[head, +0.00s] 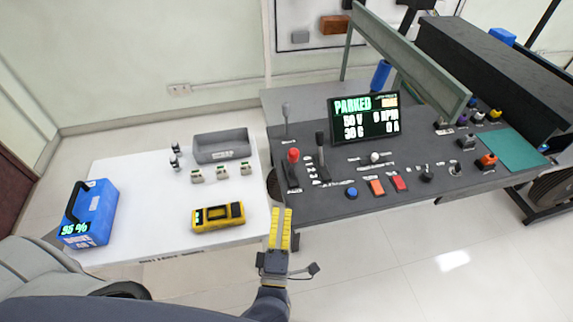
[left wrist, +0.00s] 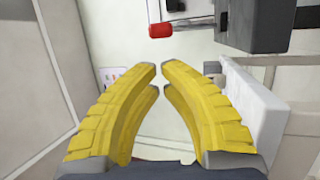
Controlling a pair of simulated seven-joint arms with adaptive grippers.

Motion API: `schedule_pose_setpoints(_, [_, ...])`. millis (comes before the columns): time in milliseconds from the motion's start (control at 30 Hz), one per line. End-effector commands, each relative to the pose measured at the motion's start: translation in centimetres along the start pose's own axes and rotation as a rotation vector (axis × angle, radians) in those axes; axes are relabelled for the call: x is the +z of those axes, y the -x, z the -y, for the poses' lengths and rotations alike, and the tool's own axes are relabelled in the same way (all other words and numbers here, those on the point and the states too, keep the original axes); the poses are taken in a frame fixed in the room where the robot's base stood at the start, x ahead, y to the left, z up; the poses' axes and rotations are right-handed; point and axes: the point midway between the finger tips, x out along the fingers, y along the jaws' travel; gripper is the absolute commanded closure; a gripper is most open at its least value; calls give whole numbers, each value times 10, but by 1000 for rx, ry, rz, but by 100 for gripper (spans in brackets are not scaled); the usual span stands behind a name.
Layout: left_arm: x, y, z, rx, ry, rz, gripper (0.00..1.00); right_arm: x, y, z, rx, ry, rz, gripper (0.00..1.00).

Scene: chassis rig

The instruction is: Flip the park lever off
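The dark grey console (head: 345,198) carries several levers: a grey-knobbed one (head: 285,112), a red-knobbed one (head: 293,156), a black-handled one (head: 320,142) and a small white-knobbed one (head: 374,157). Their labels are too small to read, so I cannot tell which is the park lever. The display (head: 363,117) reads PARKED. My left gripper (head: 281,210) is at the console's front left corner, in front of the red-knobbed lever and apart from it. Its yellow fingertips (left wrist: 159,66) are nearly together, with nothing between them. A red knob (left wrist: 160,30) shows beyond them in the left wrist view. My right gripper is not in view.
On the white table (head: 150,225) left of the console are a blue battery box (head: 90,212), a yellow device (head: 218,216), a grey bin (head: 221,146) and several small parts. Buttons (head: 377,187) line the console's front. A sloped panel (head: 412,62) rises behind the display.

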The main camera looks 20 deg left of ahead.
Motion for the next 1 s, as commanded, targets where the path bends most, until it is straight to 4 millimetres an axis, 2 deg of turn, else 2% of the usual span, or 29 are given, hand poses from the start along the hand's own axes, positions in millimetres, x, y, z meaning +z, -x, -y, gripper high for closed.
schedule_pose_setpoints(167, [0, -15, 0, 2, 0, -1, 100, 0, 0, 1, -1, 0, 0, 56])
schedule_pose_setpoints(700, [0, -105, -1, 3, 1, -1, 100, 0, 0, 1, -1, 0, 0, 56])
schedule_pose_setpoints(1000, [0, -133, 0, 0, -2, -1, 100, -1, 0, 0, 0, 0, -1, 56])
